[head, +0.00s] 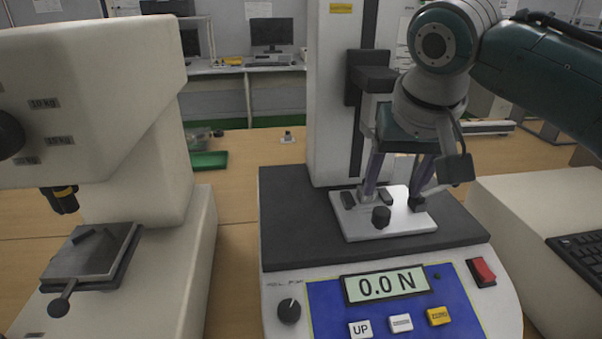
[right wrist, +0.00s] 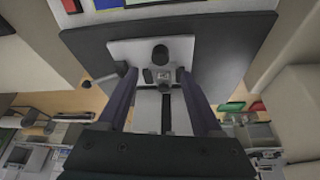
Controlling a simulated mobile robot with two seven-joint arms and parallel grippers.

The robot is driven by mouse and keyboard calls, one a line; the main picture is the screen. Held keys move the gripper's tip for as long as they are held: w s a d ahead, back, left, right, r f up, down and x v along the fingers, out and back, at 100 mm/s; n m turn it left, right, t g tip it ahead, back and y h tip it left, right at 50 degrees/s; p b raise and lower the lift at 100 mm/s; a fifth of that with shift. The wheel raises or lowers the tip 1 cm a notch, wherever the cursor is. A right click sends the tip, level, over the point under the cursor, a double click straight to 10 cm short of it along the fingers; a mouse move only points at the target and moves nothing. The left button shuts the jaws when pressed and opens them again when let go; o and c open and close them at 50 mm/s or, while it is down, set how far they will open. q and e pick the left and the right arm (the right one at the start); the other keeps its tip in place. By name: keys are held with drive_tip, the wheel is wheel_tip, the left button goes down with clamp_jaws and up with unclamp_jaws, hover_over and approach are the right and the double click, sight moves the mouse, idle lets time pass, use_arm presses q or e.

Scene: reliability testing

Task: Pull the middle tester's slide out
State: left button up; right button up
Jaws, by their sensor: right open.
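The middle tester (head: 375,262) has a dark deck, a blue panel and a display reading 0.0 N. Its slide, a light metal plate (head: 407,222), lies on the deck with a black knob (head: 381,217) at its front edge. My right gripper (head: 393,193) points down over the plate, open, one finger towards each side, behind the knob. In the right wrist view the fingers (right wrist: 160,76) stand apart with the plate (right wrist: 122,50) below and the knob (right wrist: 160,54) just beyond the tips. I see nothing held. Whether the fingertips touch the plate is unclear. My left gripper is not in view.
A cream hardness tester (head: 110,130) with a small plate stands close on the left. A light box with a dark keypad (head: 580,255) stands on the right. The tester's column (head: 335,100) rises behind the slide. A green tray (head: 208,160) lies further back.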

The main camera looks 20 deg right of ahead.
sight(383, 210)
drive_tip(key=b+x, duration=0.1)
drive_tip(key=x, duration=0.5)
drive_tip(key=shift+w+f, duration=0.15)
drive_tip(key=shift+f, duration=0.15)
drive_tip(key=shift+d, duration=0.1)
clamp_jaws()
idle(1.0)
